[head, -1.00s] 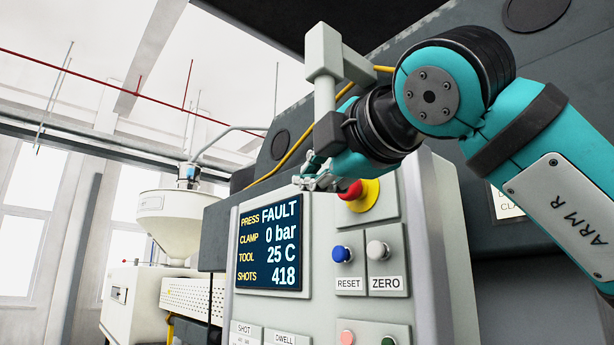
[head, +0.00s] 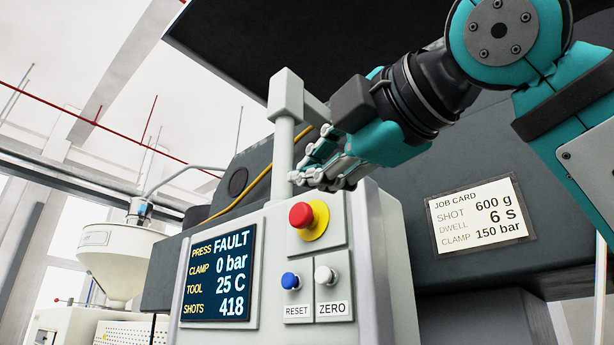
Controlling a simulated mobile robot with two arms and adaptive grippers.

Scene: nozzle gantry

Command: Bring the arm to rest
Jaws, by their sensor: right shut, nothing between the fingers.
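My right arm comes in from the upper right in the head view. My right gripper (head: 318,177) is shut and empty. In the picture it sits just above the red emergency button on its yellow base (head: 309,219), in front of the top of the grey control panel (head: 372,250); whether it touches the panel or the post cannot be told. The panel screen (head: 217,275) reads PRESS FAULT, CLAMP 0 bar, TOOL 25 C, SHOTS 418. My left gripper is not in view.
A light grey post (head: 284,140) with a crossbar rises beside my gripper. Blue RESET (head: 291,280) and white ZERO (head: 325,275) buttons sit below. A job card (head: 480,215) is on the dark machine wall at right. A white hopper (head: 110,258) stands at left.

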